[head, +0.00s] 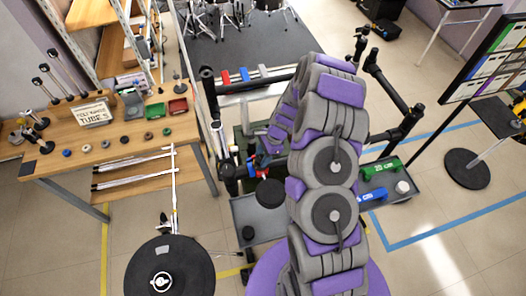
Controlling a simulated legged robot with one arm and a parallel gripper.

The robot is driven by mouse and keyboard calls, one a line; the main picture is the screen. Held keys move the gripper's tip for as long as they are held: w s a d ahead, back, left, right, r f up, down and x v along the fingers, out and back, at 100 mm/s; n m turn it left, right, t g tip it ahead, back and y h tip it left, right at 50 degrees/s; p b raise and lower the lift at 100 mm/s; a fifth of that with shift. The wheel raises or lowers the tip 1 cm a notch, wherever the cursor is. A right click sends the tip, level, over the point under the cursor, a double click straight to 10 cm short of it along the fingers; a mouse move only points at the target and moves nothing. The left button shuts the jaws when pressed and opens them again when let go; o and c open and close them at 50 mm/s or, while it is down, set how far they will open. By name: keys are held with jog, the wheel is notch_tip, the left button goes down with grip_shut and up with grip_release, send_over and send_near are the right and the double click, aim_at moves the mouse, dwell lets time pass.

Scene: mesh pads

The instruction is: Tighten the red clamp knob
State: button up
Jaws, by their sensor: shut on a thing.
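My purple and grey arm rises through the middle of the head view and bends down to the left. My gripper (262,160) is at its lower end, small and partly hidden among dark stand parts, and is shut. A small red part (251,163) shows right at the gripper, beside a dark upright post. It looks like the clamp knob held between the fingers, but its shape and the fingertips are too small to make out clearly. Another red piece (226,77) sits on the rack's back bar, away from the gripper.
A dark rack frame (402,130) surrounds my gripper, with a grey tray (243,212) below. Green (388,166) and blue (371,195) items lie at right. A black pad (170,272) stands front left. A wooden table (120,150) fills the left.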

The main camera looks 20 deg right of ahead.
jog(key=shift+m+p, duration=0.45)
jog(key=shift+m, duration=0.15)
jog(key=o, duration=0.6)
jog(key=shift+a, duration=0.1)
jog(key=o, duration=0.5)
jog(key=shift+a, duration=0.2)
jog(key=shift+c, duration=0.2)
jog(key=shift+w+d+r, duration=0.1)
jog(key=shift+d+r, duration=0.2)
jog(key=shift+d, duration=0.05)
jog(key=v, duration=1.6)
jog(key=shift+s+r, duration=0.25)
jog(key=shift+r, duration=0.1)
jog(key=shift+a, duration=0.2)
